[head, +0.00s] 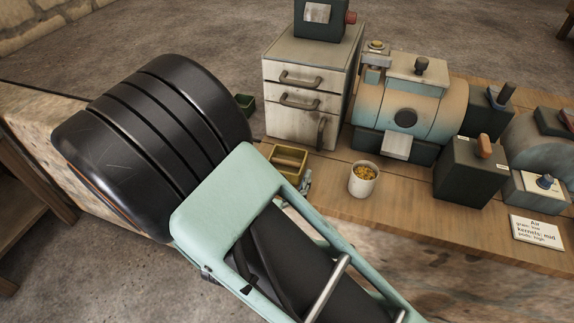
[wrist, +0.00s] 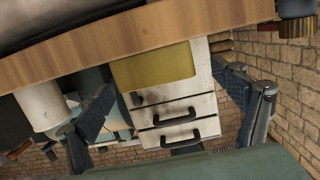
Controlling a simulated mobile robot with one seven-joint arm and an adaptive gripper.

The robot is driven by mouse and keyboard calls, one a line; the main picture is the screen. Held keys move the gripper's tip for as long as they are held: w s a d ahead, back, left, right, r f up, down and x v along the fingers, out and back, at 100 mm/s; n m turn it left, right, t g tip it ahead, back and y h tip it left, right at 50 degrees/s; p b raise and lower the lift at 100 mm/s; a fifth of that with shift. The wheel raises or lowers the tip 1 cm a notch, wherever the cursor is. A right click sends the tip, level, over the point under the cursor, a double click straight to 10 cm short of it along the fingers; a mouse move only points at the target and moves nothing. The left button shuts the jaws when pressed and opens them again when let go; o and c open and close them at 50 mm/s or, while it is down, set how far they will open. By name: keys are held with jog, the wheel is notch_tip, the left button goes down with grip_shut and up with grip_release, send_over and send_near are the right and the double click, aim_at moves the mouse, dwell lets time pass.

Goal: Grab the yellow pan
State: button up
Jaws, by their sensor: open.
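The yellow pan (head: 291,153) is a small open tray on the wooden bench, in front of the drawer cabinet; my arm link hides part of its lower left. In the wrist view, which is turned over, the pan (wrist: 155,66) shows as a plain yellow face at the bench edge. My gripper (wrist: 165,86) is open, with one finger to each side of the pan in that picture. Nothing is held between the fingers. How far the fingertips are from the pan cannot be told. In the head view the gripper is mostly hidden behind my arm, close by the pan.
A white cup with yellow kernels (head: 363,179) stands just right of the pan. The drawer cabinet (head: 305,95) is behind it. Machines and a sign (head: 536,232) fill the right.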

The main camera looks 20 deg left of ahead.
aim_at(292, 150)
jog(key=w, duration=0.4)
jog(key=shift+w+d+f, duration=0.1)
jog(key=shift+d, duration=0.2)
jog(key=shift+c, duration=0.6)
jog(key=c, duration=1.2)
